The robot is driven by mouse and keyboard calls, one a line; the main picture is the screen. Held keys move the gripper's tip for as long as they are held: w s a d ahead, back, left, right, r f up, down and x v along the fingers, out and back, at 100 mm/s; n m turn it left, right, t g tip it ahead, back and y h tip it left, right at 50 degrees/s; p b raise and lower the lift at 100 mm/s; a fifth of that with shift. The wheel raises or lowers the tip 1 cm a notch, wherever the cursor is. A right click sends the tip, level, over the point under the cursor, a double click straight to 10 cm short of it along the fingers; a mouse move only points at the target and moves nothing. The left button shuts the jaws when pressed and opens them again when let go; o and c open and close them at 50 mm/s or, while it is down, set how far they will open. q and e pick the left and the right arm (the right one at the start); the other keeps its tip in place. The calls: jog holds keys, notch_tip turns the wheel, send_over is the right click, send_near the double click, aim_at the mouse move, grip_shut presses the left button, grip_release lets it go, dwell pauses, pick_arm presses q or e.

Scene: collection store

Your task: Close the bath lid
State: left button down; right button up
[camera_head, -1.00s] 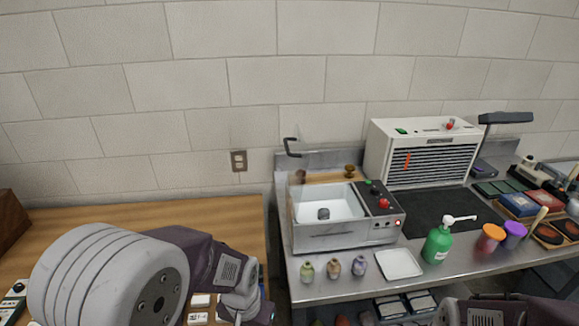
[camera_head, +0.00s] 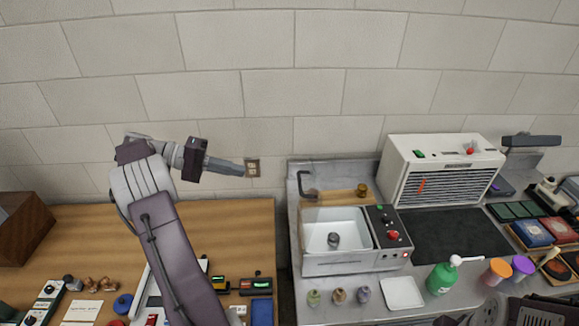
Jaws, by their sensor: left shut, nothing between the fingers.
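The bath (camera_head: 335,262) is a grey metal box with a white basin, on the steel bench. A small grey item (camera_head: 333,241) is in its basin. Its see-through lid stands open at the back of the bath; the black lid handle (camera_head: 303,184) sticks up at the back left. The lid's clear panel is hard to make out. My left gripper (camera_head: 241,169) is shut and empty, pointing right in front of the wall, left of the handle and apart from it. Part of my right arm shows at the bottom right; its gripper is out of view.
A control panel (camera_head: 389,230) with a red knob is on the bath's right side. A white vented unit (camera_head: 442,168) stands behind right. Small bottles (camera_head: 338,296), a white tray (camera_head: 402,293) and a green pump bottle (camera_head: 441,278) stand in front. A gap separates the wooden table (camera_head: 240,225) from the bench.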

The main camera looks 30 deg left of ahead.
pick_arm(q)
jog(key=d, duration=0.2)
jog(key=p, duration=0.5)
send_near(299, 183)
jog(key=x, duration=0.6)
jog(key=shift+w+d+f, duration=0.15)
jog(key=shift+w+f, duration=0.1)
jog(key=shift+f, duration=0.05)
pick_arm(e)
jog(key=r, duration=0.4)
jog(key=shift+w+d+r, duration=0.1)
jog(key=shift+w+r, duration=0.05)
jog(key=shift+w, duration=0.15)
pick_arm(q)
jog(key=shift+d, duration=0.1)
pick_arm(e)
jog(key=shift+d, duration=0.1)
pick_arm(q)
jog(key=shift+r, duration=0.1)
